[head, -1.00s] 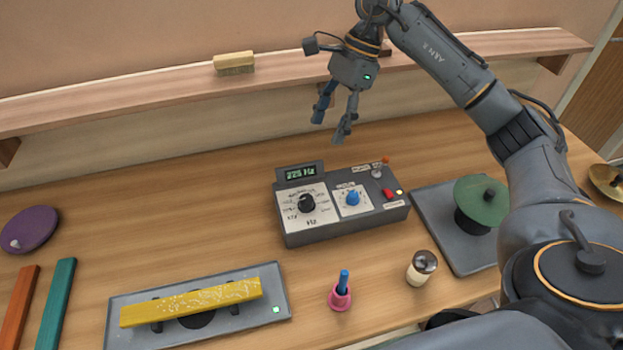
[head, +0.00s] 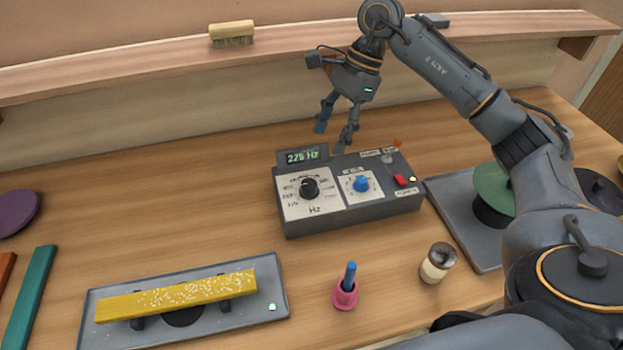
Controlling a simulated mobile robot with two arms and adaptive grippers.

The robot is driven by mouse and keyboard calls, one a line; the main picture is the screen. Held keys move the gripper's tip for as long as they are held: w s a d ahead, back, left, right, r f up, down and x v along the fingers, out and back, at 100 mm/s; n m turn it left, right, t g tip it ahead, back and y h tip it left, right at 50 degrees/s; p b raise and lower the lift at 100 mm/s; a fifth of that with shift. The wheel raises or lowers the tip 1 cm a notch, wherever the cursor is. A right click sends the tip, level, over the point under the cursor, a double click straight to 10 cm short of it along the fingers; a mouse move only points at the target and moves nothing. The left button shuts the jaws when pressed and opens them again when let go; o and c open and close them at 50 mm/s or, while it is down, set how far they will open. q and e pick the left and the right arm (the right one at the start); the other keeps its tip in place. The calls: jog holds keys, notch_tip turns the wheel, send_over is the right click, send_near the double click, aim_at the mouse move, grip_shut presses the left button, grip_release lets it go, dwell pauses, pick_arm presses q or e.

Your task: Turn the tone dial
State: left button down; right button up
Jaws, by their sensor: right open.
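The grey control box (head: 352,217) stands on the bench near the middle of the head view. Its display (head: 303,157) reads about 225 Hz. A black dial (head: 310,188) sits on the left white panel, marked Hz. A smaller blue dial (head: 361,184) sits on the right white panel; its label is too small to read surely. My right gripper (head: 333,138) is open and empty, pointing down just behind and above the box's back edge. It appears apart from both dials. My left gripper is not in view.
A tray with a yellow speckled bar (head: 177,296) lies front left. A pink holder (head: 345,297) with a blue stick and a shaker jar (head: 438,262) stand in front. A green disc (head: 494,189) is on a plate at right. A brush (head: 232,34) rests on the shelf (head: 130,70).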

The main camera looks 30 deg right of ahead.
aim_at(310, 184)
jog(key=p+x, duration=0.2)
jog(key=x, duration=0.9)
jog(key=shift+p, duration=0.4)
jog(key=shift+a+f, duration=0.15)
jog(key=shift+f, duration=0.35)
jog(key=c, duration=1.1)
jog(key=shift+f+m+t+b, duration=0.15)
jog(key=shift+m+t+b, duration=0.25)
jog(key=shift+m+b, duration=0.65)
jog(key=shift+c, duration=0.2)
jog(key=shift+s+m+t+h+b, duration=0.15)
jog(key=shift+m+t+h+b, duration=0.25)
jog(key=shift+m+b, duration=1)
jog(key=shift+m, duration=0.35)
jog(key=shift+r+t, duration=0.2)
jog(key=shift+t, duration=0.2)
